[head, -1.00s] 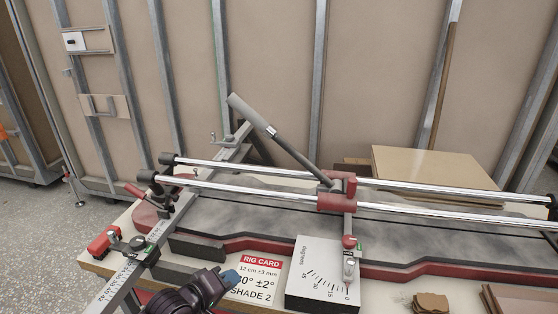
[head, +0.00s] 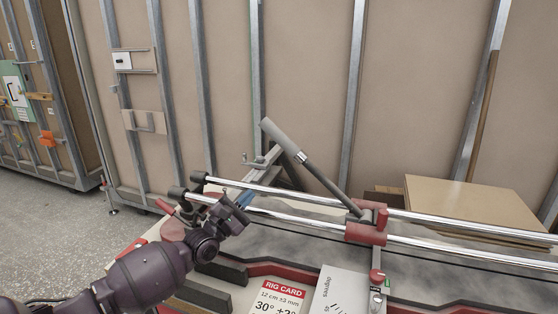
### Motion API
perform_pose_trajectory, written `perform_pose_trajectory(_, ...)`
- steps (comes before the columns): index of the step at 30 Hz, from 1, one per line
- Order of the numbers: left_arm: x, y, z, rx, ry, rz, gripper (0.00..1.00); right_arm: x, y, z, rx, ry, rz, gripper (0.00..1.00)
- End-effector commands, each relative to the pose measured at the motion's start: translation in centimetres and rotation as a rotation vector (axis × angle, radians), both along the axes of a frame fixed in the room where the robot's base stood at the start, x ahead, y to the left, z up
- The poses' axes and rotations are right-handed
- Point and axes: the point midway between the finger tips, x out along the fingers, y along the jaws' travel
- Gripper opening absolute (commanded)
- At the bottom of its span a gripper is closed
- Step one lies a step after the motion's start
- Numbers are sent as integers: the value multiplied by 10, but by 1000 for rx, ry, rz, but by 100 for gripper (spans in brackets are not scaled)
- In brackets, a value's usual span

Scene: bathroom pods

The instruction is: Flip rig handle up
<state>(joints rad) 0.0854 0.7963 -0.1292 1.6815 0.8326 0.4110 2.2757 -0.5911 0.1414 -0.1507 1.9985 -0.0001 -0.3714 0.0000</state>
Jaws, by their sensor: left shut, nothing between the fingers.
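The rig handle (head: 325,179) is a grey lever with a thick grip, tilted up and to the left from a red carriage (head: 366,233). The carriage sits on two chrome rails (head: 300,225). My left gripper (head: 246,197) is shut and empty, with bluish fingertips. In the picture it overlaps the left part of the rails, below and left of the handle's grip, and appears apart from the handle. Whether it touches a rail I cannot tell. My left arm hides part of the rig's left end. My right gripper is not in view.
A rig card (head: 280,298) and a white degree-scale block (head: 340,292) lie at the front. A tan board (head: 465,205) rests behind the rails at the right. A panelled wall with metal studs stands behind. Open floor (head: 50,220) shows at the left.

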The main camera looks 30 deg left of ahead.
Motion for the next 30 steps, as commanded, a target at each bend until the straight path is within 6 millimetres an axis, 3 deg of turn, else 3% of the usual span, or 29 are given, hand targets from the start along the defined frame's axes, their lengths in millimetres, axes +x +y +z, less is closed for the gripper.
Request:
perform_pose_trajectory(17,7,4,9,-33,-21,-7,0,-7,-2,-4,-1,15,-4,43)
perform_pose_trajectory(30,67,-6,38,-33,-22,-6,0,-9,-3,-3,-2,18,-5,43)
